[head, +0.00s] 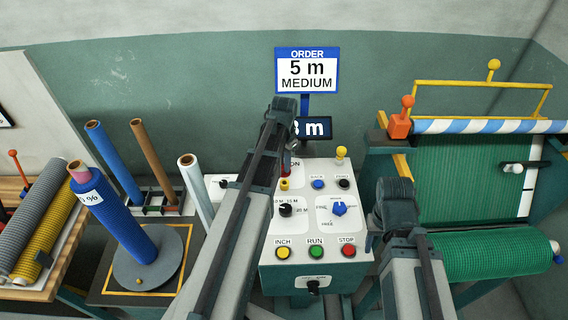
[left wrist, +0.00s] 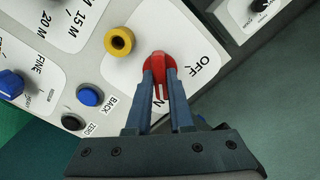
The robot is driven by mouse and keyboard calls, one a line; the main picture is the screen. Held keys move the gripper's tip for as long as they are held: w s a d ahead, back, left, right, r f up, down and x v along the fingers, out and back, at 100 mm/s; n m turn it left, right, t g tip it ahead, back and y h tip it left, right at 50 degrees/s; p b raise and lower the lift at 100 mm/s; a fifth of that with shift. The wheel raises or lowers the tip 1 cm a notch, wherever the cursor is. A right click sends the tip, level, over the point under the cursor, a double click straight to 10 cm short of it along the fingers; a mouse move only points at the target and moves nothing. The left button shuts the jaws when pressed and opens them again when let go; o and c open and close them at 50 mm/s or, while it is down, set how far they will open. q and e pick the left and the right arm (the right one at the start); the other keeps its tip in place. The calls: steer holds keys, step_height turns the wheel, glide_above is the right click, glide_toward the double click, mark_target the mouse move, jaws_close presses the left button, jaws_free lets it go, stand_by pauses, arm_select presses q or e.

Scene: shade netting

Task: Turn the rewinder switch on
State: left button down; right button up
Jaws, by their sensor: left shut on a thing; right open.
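The red rewinder switch (left wrist: 159,62) is a rotary knob on the white control panel (head: 265,243). In the left wrist view my left gripper (left wrist: 160,74) is shut on the switch, one finger on each side. The OFF label lies to the right of the knob. The ON label shows partly between and below the fingers. In the head view my left arm hides most of the switch. The knob's exact angle is hard to tell. My right gripper (head: 378,234) is open beside the panel's right edge, touching nothing visible.
A yellow ring-like knob (left wrist: 119,41) and a blue BACK button (left wrist: 88,95) are close to the switch. INCH, RUN and STOP buttons line the panel's lower edge. A green netting roll (head: 490,262) is at right; a blue roll (head: 115,215) stands at left.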

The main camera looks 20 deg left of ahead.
stand_by(0.4)
arm_select(q)
steer(key=c, duration=0.8)
jaws_free()
steer(key=shift+r, duration=0.1)
step_height(320, 180, up, 14)
steer(key=p, duration=1.3)
steer(key=shift+f+p, duration=0.2)
steer(key=shift+p, duration=0.2)
